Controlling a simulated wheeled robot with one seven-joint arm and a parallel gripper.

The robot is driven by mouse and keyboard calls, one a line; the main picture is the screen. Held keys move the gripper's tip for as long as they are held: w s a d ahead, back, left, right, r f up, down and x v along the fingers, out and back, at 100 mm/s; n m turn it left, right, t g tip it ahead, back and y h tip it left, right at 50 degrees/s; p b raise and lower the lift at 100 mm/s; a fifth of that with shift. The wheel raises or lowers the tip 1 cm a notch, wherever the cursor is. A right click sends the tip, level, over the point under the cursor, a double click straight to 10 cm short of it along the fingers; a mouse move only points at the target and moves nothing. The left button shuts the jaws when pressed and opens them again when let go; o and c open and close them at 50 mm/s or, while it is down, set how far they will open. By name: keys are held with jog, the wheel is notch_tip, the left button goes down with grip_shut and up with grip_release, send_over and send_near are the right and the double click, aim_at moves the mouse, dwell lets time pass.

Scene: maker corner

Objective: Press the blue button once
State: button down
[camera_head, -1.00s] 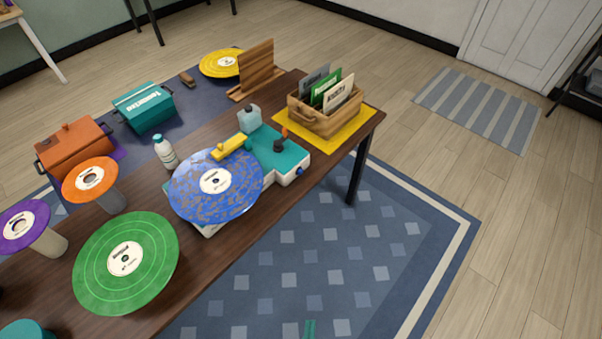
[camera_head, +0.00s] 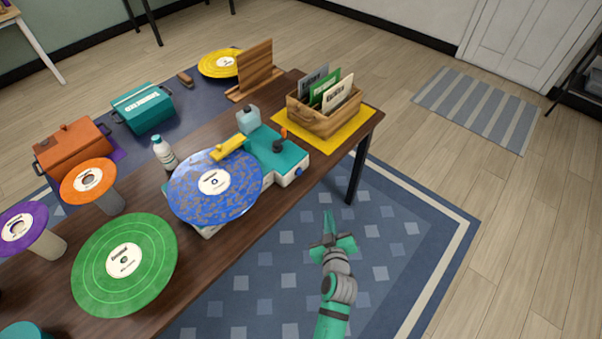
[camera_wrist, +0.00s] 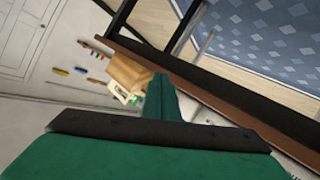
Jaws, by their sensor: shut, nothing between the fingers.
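The blue button (camera_head: 299,171) is a small round knob on the right front face of the teal and white record player (camera_head: 285,152). The player stands on the dark wooden table and carries a blue record (camera_head: 214,184). My gripper (camera_head: 328,217) is shut and empty. In the head view it appears to the right of and below the button in the picture, apart from it, beyond the table's front edge. In the wrist view my gripper's fingers (camera_wrist: 160,98) are together, and the button cannot be made out.
A wooden crate of record sleeves (camera_head: 322,117) stands on a yellow mat right of the player. A white bottle (camera_head: 165,153) stands left of it. A green record (camera_head: 124,262) is at the near left. The floor in front of the table is clear.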

aim_at(299, 172)
jog(key=w+r+n+y, duration=0.1)
jog(key=w+r, duration=0.2)
jog(key=w, duration=0.3)
jog(key=shift+w+a+n, duration=0.15)
jog(key=shift+a+n, duration=0.1)
jog(key=shift+n, duration=0.05)
jog(key=shift+r, duration=0.1)
jog(key=shift+w+a, duration=0.9)
jog(key=shift+a, duration=0.2)
jog(key=shift+w+a, duration=0.85)
jog(key=shift+a, duration=0.3)
jog(key=shift+w+a, duration=0.9)
jog(key=shift+a, duration=0.2)
jog(key=shift+s+a, duration=0.1)
jog(key=shift+a, duration=0.1)
jog(key=shift+d, duration=0.1)
